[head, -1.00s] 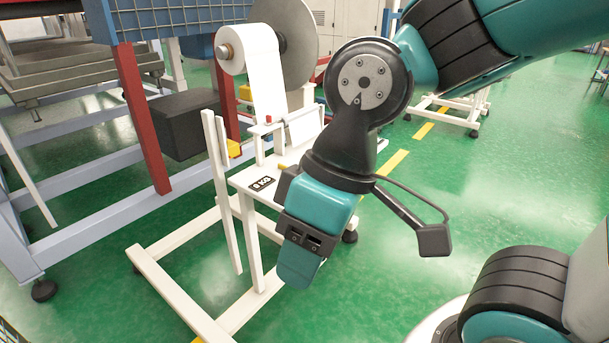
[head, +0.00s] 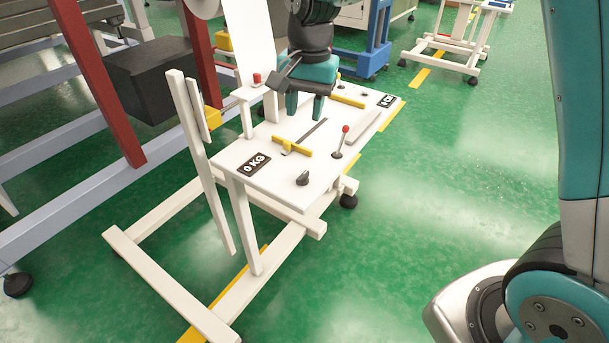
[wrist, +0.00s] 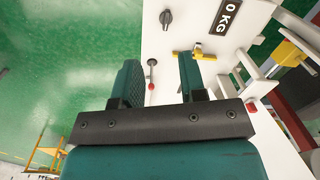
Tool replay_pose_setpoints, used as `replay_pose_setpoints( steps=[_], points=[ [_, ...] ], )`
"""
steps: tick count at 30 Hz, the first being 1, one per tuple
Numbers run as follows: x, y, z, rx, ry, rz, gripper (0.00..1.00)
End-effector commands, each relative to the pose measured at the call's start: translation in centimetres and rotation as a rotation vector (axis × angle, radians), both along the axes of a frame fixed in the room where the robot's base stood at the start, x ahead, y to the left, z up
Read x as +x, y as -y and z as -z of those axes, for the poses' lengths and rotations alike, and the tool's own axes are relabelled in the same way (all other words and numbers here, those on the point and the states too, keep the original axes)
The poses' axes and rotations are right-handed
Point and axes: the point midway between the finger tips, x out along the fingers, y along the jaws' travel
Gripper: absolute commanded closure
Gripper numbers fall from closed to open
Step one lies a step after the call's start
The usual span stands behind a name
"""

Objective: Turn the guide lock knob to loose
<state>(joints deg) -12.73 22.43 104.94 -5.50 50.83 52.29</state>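A small black knob (head: 303,178), which looks like the guide lock knob, stands on the white table (head: 230,190) near its front edge. In the wrist view the knob (wrist: 166,18) is at the top, beyond the fingertips, with a pale pointer line on it. My gripper (head: 304,106) points down over the farther part of the table, behind the knob and apart from it. In the wrist view my gripper (wrist: 159,72) is open, with nothing between its fingers. The yellow guide bar (head: 293,147) lies across a slot in the table.
A red-tipped lever (head: 342,140) stands right of the slot, between knob and gripper. A "0 KG" plate (head: 254,164) lies left of the knob. A red button (head: 257,78) tops a small raised shelf. White uprights (head: 199,150) stand at the table's left. Green floor is open to the right.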

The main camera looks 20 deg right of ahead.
Motion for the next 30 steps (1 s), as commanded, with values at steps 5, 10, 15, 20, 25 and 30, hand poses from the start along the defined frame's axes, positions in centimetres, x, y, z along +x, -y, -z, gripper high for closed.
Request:
replay_pose_setpoints(
  steps=[5,10,15,20,25,30],
  points=[
    [4.4,1.1,3.5,-0.053,-0.025,0.266,0.62],
    [5.3,1.4,5.0,-0.065,-0.028,0.331,0.62],
    [5.2,1.6,8.0,-0.066,-0.031,0.331,0.62],
    [5.2,1.5,11.7,-0.066,-0.031,0.329,0.62],
    [5.1,1.5,15.6,-0.065,-0.030,0.328,0.62],
    [5.1,1.5,18.8,-0.064,-0.030,0.328,0.62]
  ],
)
